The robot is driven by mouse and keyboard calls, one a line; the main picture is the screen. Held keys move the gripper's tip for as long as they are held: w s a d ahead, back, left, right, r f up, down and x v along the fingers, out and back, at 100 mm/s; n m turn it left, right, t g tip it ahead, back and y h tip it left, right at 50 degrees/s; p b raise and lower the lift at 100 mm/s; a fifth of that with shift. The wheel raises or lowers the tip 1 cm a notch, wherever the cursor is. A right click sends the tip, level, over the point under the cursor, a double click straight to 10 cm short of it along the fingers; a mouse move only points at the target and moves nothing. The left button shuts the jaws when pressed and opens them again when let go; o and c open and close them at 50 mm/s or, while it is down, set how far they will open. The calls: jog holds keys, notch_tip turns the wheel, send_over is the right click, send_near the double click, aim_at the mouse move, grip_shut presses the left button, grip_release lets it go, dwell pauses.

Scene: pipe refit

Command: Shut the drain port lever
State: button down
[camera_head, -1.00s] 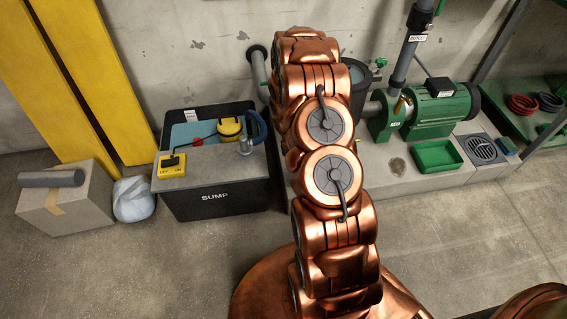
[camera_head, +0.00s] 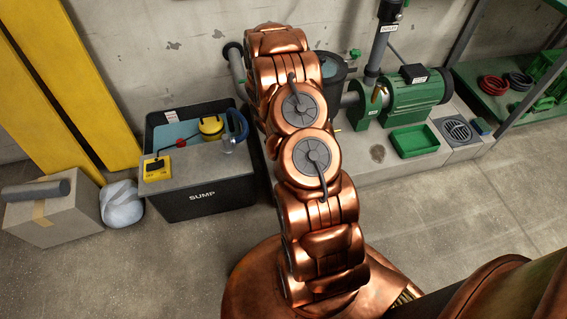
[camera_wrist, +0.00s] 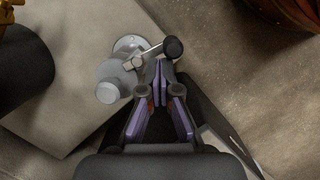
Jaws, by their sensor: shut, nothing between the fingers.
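In the wrist view, the lever (camera_wrist: 152,52) is a thin metal bar with a dark round knob (camera_wrist: 173,48) at its right end. It runs from a pale grey pipe fitting (camera_wrist: 113,82), slanting up to the right. My gripper (camera_wrist: 160,72) has its purple-grey fingers together, with nothing between them. Its tips appear just below the knob and beside the bar; I cannot tell whether they touch. In the head view, my copper arm hides the gripper and the lever.
A black sump tank (camera_head: 205,200) stands left of my arm, holding a yellow float pump (camera_head: 211,127). A green pump (camera_head: 415,98) and green tray (camera_head: 414,140) sit on the plinth at right. In the wrist view, a dark cylinder (camera_wrist: 22,72) is at left. The front floor is open.

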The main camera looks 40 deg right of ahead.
jog(key=shift+w+d, duration=0.1)
jog(key=shift+d, duration=0.05)
jog(key=d+p+v, duration=0.1)
jog(key=p+v, duration=0.3)
jog(key=v, duration=0.6)
jog(key=shift+a, duration=0.45)
